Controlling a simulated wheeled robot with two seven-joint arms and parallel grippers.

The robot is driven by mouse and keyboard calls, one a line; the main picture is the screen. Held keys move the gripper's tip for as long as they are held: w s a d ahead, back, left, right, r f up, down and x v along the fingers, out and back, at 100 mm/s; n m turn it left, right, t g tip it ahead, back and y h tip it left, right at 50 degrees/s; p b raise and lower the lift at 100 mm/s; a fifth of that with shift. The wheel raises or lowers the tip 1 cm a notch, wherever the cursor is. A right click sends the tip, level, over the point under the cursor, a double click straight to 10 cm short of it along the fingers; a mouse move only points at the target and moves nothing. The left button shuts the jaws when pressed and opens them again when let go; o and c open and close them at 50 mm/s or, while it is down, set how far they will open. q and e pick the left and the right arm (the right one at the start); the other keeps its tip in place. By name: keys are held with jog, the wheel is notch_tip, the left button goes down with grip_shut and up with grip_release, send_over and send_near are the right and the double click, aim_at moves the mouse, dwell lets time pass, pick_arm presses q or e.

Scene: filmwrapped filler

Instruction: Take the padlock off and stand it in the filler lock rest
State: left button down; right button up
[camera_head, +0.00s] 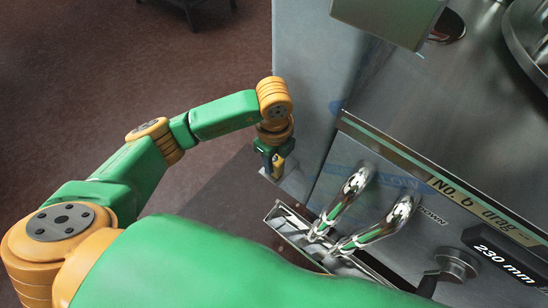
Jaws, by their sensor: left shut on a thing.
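My left gripper (272,158) is at the near left corner of the steel filler, pointing down beside its grey side panel. It is shut on the padlock (279,161), of which only a small brass-coloured part shows between the dark fingers. The rest of the padlock is hidden by the gripper, so I cannot tell its tilt. A small pale metal piece (268,175) shows just below the fingers; I cannot tell whether it is the lock rest or whether the padlock touches it. My right gripper is not in view.
Two curved chrome spouts (345,205) stand out from the filler front (350,165), above a metal drip tray (290,225). A round knob (457,264) and a black "230 mm" label (505,260) are at the right. Open brown floor (90,90) lies left.

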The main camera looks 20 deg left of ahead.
pick_arm(q)
jog(key=shift+f, duration=0.25)
dwell(0.6)
jog(key=shift+c, duration=2.2)
grip_release()
notch_tip(320, 180, up, 7)
jog(key=shift+r, duration=0.1)
jog(key=shift+s, duration=0.1)
